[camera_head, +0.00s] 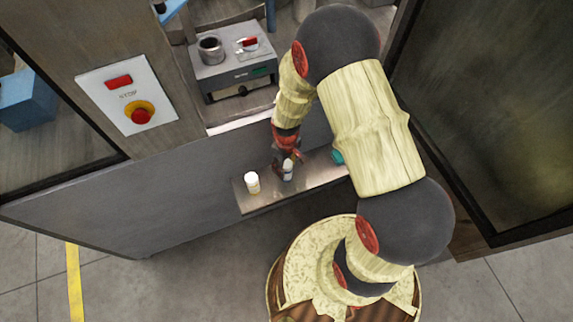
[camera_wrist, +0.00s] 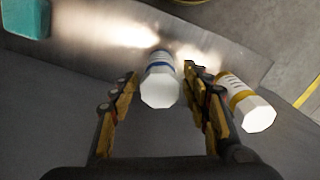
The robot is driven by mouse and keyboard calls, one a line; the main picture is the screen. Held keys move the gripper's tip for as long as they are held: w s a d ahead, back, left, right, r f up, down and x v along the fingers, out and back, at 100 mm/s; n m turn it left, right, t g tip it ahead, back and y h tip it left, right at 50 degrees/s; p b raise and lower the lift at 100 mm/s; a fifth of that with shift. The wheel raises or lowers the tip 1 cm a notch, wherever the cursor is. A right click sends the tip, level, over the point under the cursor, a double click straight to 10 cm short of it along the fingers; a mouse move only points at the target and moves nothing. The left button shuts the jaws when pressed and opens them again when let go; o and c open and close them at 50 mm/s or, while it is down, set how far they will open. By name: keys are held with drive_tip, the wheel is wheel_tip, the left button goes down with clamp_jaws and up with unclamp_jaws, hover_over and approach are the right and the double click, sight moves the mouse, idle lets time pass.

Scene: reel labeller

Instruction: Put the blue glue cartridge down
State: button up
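The blue glue cartridge (camera_wrist: 160,82) is white with a blue band and a white cap. It is upright on or just at the metal shelf (camera_wrist: 105,32); contact at its base is hard to make out. My gripper (camera_wrist: 161,74) is open around it, one finger on each side. The right finger is very near the cartridge, and a small gap shows at the left finger. In the head view, the cartridge (camera_head: 288,169) is partly hidden by my gripper (camera_head: 284,163) above the shelf (camera_head: 262,200).
A similar cartridge with a yellow band (camera_wrist: 240,100) stands close beside my right finger; it also shows in the head view (camera_head: 252,183). A teal object (camera_wrist: 25,18) is at the shelf's other end. The grey machine (camera_head: 235,72) and stop-button panel (camera_head: 130,95) are behind.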

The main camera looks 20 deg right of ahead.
drive_tip(key=shift+r, duration=0.15)
wheel_tip(320, 180, up, 23)
drive_tip(key=m+t+p, duration=0.1)
drive_tip(key=p, duration=0.2)
drive_tip(key=s+r+m+t, duration=0.1)
drive_tip(key=s+r+t, duration=0.1)
drive_tip(key=s+r, duration=0.5)
drive_tip(key=s+r+m+t, duration=0.2)
drive_tip(key=s+r, duration=0.5)
drive_tip(key=r, duration=0.8)
drive_tip(key=shift+s+r+m+t, duration=0.25)
drive_tip(key=shift+r+m+t, duration=0.05)
drive_tip(key=shift+r, duration=0.05)
drive_tip(key=shift+f, duration=0.1)
drive_tip(key=shift+f+b, duration=0.45)
drive_tip(key=shift+b, duration=0.05)
